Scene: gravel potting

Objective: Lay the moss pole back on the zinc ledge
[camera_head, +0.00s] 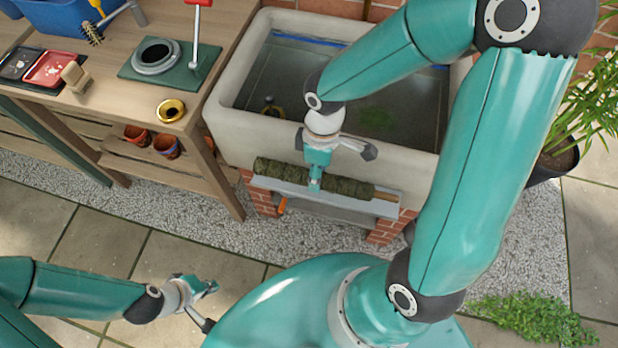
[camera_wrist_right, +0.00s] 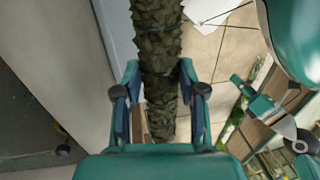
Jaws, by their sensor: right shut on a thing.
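The moss pole (camera_head: 345,186), dark green and shaggy with a bare wooden end at the right, lies lengthwise along the zinc ledge (camera_head: 388,207) on the front of the stone sink. My right gripper (camera_head: 315,184) is shut on the pole near its middle, from above. In the right wrist view the pole (camera_wrist_right: 158,45) runs between the two fingers (camera_wrist_right: 160,108), with a pale strip beside it. Whether the pole's full weight rests on the ledge I cannot tell. My left gripper (camera_head: 208,287) is low at the left over the paving, away from the pole; its fingers are unclear.
The stone sink (camera_head: 236,134) stands behind the ledge. A wooden bench (camera_head: 110,110) at the left holds a grey pot ring (camera_head: 156,56), a brass ring (camera_head: 171,110) and trays. A potted plant (camera_head: 575,120) stands at the right. Gravel (camera_head: 290,235) lies below the ledge.

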